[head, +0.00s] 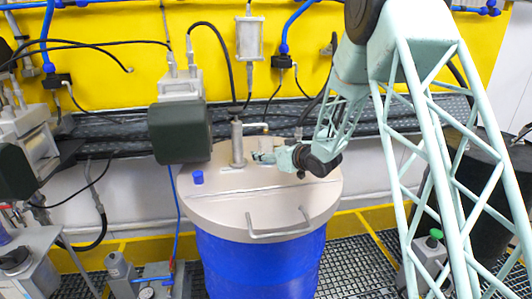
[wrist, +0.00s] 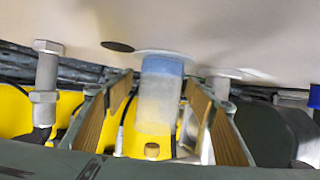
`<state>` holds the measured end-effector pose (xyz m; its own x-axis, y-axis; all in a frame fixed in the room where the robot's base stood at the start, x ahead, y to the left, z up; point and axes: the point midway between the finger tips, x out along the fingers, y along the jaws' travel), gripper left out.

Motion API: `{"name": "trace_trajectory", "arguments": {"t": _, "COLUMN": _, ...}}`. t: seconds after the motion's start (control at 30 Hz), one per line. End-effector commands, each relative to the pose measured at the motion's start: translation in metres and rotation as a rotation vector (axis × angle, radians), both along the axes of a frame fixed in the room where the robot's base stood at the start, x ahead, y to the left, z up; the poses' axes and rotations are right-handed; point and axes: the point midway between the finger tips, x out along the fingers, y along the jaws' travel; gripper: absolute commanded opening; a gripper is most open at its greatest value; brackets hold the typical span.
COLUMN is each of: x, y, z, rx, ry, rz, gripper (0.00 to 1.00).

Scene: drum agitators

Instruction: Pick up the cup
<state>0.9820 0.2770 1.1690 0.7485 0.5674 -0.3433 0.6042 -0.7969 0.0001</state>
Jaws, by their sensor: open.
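My gripper (head: 264,157) is above the back part of the drum's beige lid (head: 225,205) in the head view. In the wrist view, where the scene appears upside down, its two fingers (wrist: 158,110) are apart. A frosted, see-through cup (wrist: 155,105) with a blue band near the lid stands between them, with space visible on both sides. A pale round disc shows at its base. I cannot make out this cup clearly in the head view, where my gripper covers that spot. A small blue cap-like piece (head: 197,177) stands on the lid further left.
A metal upright fitting (head: 238,145) stands on the lid just left of my gripper. A dark green motor housing (head: 180,131) overhangs the lid's left side. A handle (head: 279,225) is at the lid's front. The lid's front half is mostly clear.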

Motion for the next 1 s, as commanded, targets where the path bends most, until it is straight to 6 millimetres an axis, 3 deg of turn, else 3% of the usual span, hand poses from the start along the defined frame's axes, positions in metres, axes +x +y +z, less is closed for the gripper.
{"name": "trace_trajectory", "arguments": {"t": 0.17, "x": 0.0, "y": 0.0, "z": 0.0001, "rx": 0.0, "ry": 0.0, "rz": 0.0, "gripper": 0.5}}
{"name": "trace_trajectory", "arguments": {"t": 0.5, "x": 0.0, "y": 0.0, "z": 0.0002, "rx": 0.0, "ry": 0.0, "rz": 0.0, "gripper": 0.23}}
{"name": "trace_trajectory", "arguments": {"t": 1.0, "x": 0.0, "y": 0.0, "z": 0.0012, "rx": 0.0, "ry": 0.0, "rz": 0.0, "gripper": 0.21}}
